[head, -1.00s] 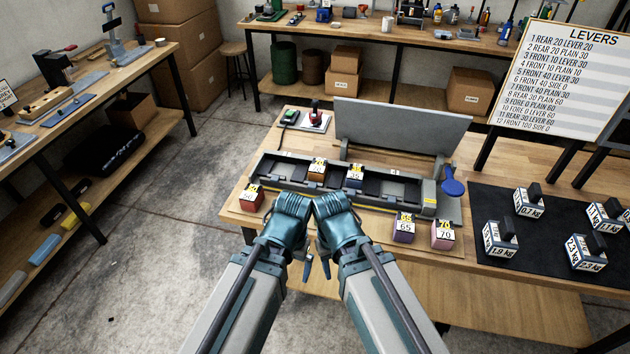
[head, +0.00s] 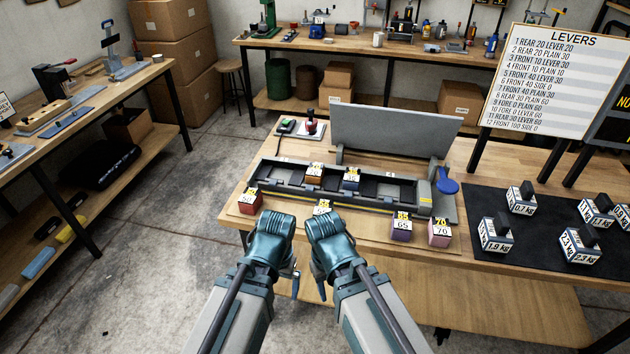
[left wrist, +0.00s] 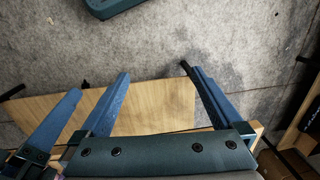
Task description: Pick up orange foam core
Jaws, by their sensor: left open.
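An orange block (head: 314,174) with a number label, the likely orange foam core, sits in a left compartment of the long grey tray (head: 275,193) on the workbench. A blue block (head: 351,181) sits to its right in the same tray. My left gripper (head: 293,284) is open and hangs in front of the bench, nearer to me than the tray; its fingers also show in the left wrist view (left wrist: 155,75) with nothing between them. My right gripper (head: 320,288) hangs beside it, its fingers too small to read.
A red block (head: 249,203), a partly hidden labelled block (head: 322,207), a purple block (head: 402,229) and a pink block (head: 439,233) stand along the front. An upright grey panel (head: 395,130) stands behind the tray. Several weights stand on a black mat (head: 480,203) at right.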

